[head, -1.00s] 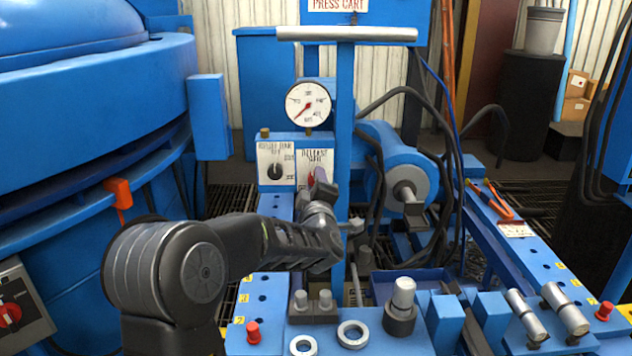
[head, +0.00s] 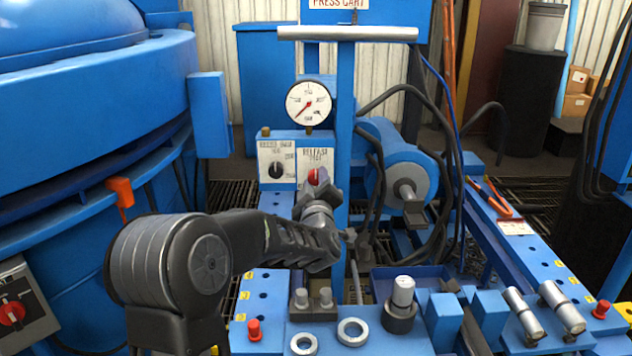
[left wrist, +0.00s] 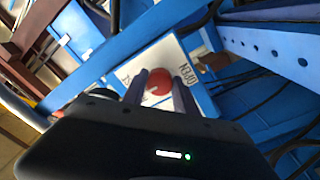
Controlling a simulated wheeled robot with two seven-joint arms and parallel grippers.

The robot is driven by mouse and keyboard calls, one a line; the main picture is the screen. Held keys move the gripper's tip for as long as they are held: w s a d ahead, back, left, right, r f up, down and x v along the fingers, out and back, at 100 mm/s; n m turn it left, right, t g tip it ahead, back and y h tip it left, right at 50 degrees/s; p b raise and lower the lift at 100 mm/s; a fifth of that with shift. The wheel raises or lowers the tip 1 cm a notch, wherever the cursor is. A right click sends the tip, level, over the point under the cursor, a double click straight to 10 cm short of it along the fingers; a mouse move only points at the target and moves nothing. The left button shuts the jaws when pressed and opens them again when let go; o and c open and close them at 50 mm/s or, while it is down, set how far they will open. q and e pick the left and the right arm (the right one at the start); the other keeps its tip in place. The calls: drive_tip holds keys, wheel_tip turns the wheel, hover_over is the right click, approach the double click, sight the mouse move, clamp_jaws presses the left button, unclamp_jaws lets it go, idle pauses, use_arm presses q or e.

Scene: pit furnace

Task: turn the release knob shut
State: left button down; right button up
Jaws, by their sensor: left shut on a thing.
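The release knob (head: 318,176) is red and sits on a white plate (head: 304,168) marked RELEASE on the blue press-cart panel. In the left wrist view the red knob (left wrist: 158,84) lies between my two fingers, with the word OPEN on the plate to its right. My left gripper (head: 320,189) reaches it from the front and is shut on it; the fingers (left wrist: 159,92) show on either side of the knob. The wrist hides the lower part of the plate. The knob's exact angle is hard to tell. My right gripper is not in view.
A black selector knob (head: 275,170) sits on the plate to the left. A pressure gauge (head: 309,104) stands above, its needle pointing lower left. A blue post with a grey crossbar (head: 347,33) rises just right of the knob. Black hoses (head: 440,130) hang further right.

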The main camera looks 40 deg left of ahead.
use_arm(q)
drive_tip(key=c, duration=1)
unclamp_jaws()
drive_tip(key=shift+o, duration=0.2)
drive_tip(key=shift+s+d, duration=0.1)
drive_tip(key=shift+s, duration=0.05)
drive_tip(key=p+v, duration=0.1)
drive_tip(key=v, duration=0.6)
drive_tip(key=shift+s+d, duration=0.2)
drive_tip(key=shift+f, duration=0.1)
